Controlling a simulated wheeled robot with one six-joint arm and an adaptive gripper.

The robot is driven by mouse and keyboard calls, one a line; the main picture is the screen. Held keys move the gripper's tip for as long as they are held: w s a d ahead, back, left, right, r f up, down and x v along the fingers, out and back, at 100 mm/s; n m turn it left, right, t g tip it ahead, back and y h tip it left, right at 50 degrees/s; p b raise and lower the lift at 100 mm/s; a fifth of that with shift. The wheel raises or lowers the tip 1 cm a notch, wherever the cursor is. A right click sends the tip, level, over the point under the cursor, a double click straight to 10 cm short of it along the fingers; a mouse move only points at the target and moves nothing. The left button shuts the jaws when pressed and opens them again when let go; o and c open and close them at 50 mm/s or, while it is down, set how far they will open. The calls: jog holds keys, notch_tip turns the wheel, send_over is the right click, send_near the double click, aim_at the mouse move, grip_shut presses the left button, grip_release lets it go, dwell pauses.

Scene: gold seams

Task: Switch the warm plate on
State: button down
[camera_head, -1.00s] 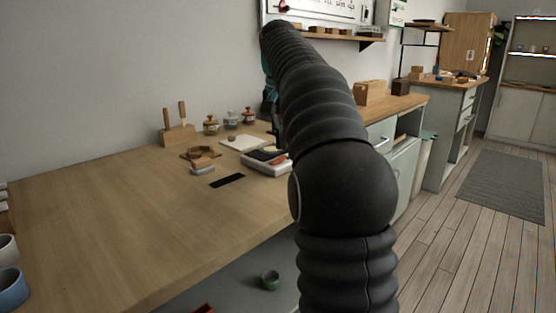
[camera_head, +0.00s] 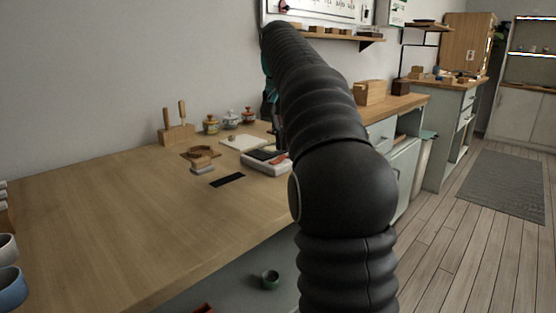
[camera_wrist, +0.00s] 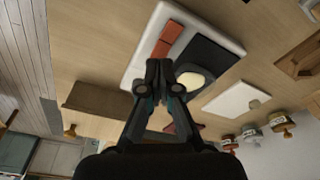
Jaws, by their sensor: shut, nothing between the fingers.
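The warm plate (camera_head: 262,168) appears to be the white, low box on the bench, partly hidden behind my arm in the head view. In the wrist view its white body (camera_wrist: 139,58) carries a dark square (camera_wrist: 207,62), an orange-red strip (camera_wrist: 167,39) and a pale round piece (camera_wrist: 191,80). My gripper (camera_wrist: 169,76) is shut and empty. It overlaps the near edge of the white body in the wrist view; I cannot tell whether it touches. In the head view my arm hides most of the gripper.
A white slab (camera_head: 243,142) and several lidded jars (camera_head: 231,120) stand behind the plate. A wooden block with upright handles (camera_head: 178,132) is farther left. A black strip (camera_head: 228,180) lies in front. Blue and white cups (camera_head: 10,287) stand at the left edge. The middle bench is clear.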

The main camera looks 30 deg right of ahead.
jog(key=shift+f+b, duration=0.8)
jog(key=shift+f, duration=0.4)
dwell(0.6)
jog(key=shift+r, duration=0.1)
notch_tip(320, 180, up, 5)
jog(key=p, duration=0.6)
jog(key=shift+r+p, duration=0.3)
jog(key=shift+r, duration=0.65)
